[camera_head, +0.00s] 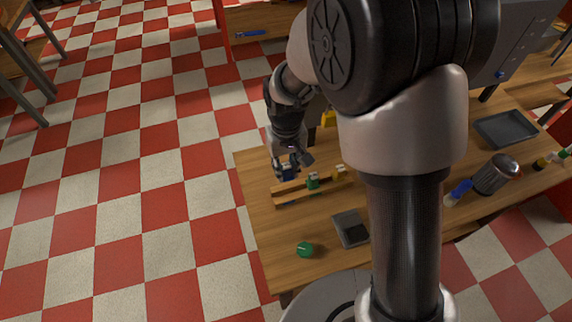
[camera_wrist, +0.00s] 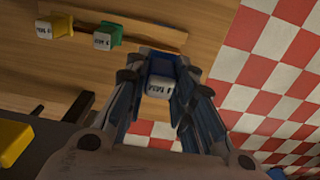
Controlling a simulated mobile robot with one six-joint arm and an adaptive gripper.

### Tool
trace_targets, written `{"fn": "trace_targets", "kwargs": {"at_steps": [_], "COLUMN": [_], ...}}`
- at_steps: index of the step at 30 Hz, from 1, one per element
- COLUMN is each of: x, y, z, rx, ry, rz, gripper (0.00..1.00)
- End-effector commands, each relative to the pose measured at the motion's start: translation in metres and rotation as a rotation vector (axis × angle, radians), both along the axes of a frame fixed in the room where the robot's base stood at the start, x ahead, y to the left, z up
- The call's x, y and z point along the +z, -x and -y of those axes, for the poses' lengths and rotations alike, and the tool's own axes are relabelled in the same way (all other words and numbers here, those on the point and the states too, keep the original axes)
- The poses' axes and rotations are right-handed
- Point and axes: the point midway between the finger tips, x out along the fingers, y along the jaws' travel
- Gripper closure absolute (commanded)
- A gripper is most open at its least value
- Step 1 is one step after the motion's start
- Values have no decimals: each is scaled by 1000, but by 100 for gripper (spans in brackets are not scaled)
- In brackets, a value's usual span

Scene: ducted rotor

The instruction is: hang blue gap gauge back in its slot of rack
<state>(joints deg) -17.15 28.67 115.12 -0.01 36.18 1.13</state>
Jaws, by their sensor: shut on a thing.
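The blue gap gauge (camera_wrist: 160,68), with a white label on its end, is between the fingers of my gripper (camera_wrist: 160,95), which is shut on it. In the head view the blue gauge (camera_head: 288,173) shows just under my gripper (camera_head: 293,163), at the left end of the wooden rack (camera_head: 290,194). In the wrist view the gauge is close to the right end of the rack (camera_wrist: 150,36). A green gauge (camera_wrist: 108,36) and a yellow gauge (camera_wrist: 55,27) sit along the rack. I cannot tell whether the blue gauge touches the rack; its slot is hidden.
A grey tray (camera_head: 351,229) and a green round item (camera_head: 305,250) lie on the table in front of the rack. A metal can (camera_head: 495,174) and a dark tray (camera_head: 505,129) are at right. A yellow object (camera_head: 328,118) stands behind, partly hidden by my arm.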

Motion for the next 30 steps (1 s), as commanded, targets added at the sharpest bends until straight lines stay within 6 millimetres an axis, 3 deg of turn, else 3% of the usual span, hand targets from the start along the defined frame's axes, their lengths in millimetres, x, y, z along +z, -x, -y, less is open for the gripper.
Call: {"fn": "trace_targets", "kwargs": {"at_steps": [21,30], "x": [-58,-64], "y": [0,0], "z": [0,0], "rx": [0,0], "ry": [0,0], "rz": [-1,0], "gripper": [100,100]}}
